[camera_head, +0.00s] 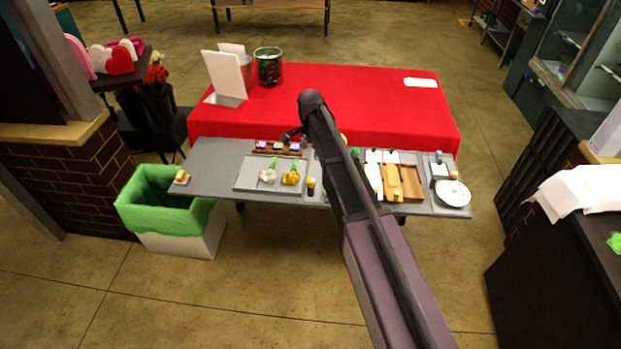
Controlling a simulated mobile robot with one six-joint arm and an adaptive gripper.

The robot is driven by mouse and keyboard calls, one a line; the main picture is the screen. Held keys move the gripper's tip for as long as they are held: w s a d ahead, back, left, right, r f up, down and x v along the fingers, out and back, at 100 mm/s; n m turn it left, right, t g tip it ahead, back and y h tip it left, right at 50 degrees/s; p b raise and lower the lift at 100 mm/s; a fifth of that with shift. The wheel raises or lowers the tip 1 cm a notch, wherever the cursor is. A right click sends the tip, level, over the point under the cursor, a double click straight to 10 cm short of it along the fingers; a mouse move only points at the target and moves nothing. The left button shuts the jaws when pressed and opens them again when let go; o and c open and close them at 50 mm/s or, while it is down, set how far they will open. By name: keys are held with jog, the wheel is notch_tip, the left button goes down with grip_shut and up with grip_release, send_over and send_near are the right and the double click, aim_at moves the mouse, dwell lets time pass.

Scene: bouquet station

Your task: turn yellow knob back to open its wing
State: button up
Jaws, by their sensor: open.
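A small yellow-topped dark piece (311,186) stands at the right of the grey tray, near the table's front edge. It may be the yellow knob, but it is too small to tell. Another yellow bit (343,138) shows just behind my arm, mostly covered. No wing can be made out clearly. My arm reaches forward over the grey table and bends down at its far end. My gripper (291,134) shows as a small dark shape above the brown rack, open, with its fingers hard to make out. I see no contact with either yellow piece.
The grey table (213,153) holds a grey tray (250,186) with white and yellow flowers, a brown rack (267,153) behind it, a wooden tray (411,184) and a white plate (453,193). A red-covered table (350,90) stands behind. A green-lined bin (160,213) is at left.

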aim_at(311, 180)
jog(key=shift+f, duration=0.15)
notch_tip(311, 180, down, 14)
jog(key=b, duration=1.3)
jog(key=shift+r+b, duration=0.25)
jog(key=shift+b, duration=0.15)
grip_shut()
dwell(0.4)
